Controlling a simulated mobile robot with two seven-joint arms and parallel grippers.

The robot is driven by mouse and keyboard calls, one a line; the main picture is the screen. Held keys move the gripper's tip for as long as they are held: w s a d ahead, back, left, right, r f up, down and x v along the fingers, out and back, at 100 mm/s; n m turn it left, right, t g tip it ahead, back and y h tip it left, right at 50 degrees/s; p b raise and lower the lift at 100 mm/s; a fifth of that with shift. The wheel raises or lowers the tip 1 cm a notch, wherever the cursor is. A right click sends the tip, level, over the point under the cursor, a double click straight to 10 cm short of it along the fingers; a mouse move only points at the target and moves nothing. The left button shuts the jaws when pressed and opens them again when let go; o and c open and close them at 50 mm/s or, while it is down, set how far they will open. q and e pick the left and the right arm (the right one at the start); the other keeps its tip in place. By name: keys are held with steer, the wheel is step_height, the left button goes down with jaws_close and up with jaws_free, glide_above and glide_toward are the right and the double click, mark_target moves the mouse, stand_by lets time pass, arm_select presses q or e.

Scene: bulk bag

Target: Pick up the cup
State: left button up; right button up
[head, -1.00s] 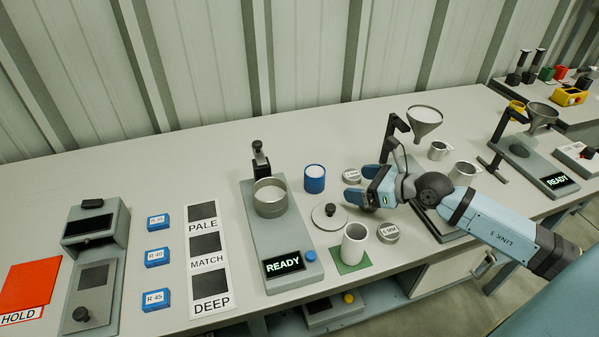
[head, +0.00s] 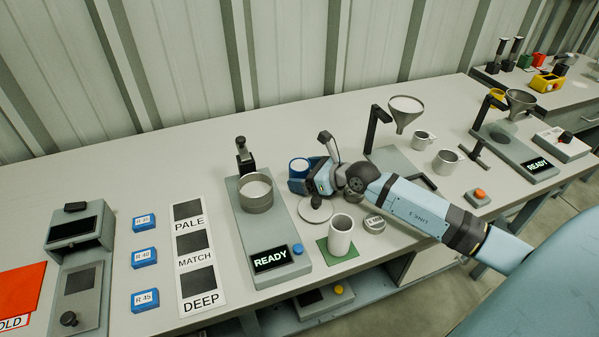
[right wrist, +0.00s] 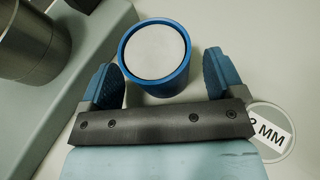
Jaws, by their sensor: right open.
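A blue cup (head: 300,166) with white contents stands upright on the bench, right of the round metal pan; my right gripper partly hides it. My right gripper (head: 308,174) is open at it. In the right wrist view the blue cup (right wrist: 155,58) has its near side between the two blue fingers (right wrist: 163,75), with a gap visible on each side. A white cup (head: 341,236) stands upright on a green mat nearer the front edge. Two metal cups with handles (head: 446,161) (head: 421,140) stand farther right. My left gripper is not in view.
The metal pan (head: 256,194) on its grey READY station (head: 270,230) is close left of the gripper. A round lid with a black knob (head: 315,208) and a labelled disc (head: 374,224) lie nearby. A funnel stand (head: 375,128) is to the right. Bench behind the cup is clear.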

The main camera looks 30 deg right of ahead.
mark_target(300, 165)
steer(key=shift+x, duration=0.8)
steer(key=c, duration=1.1)
step_height(300, 165, up, 20)
steer(key=shift+p, duration=0.4)
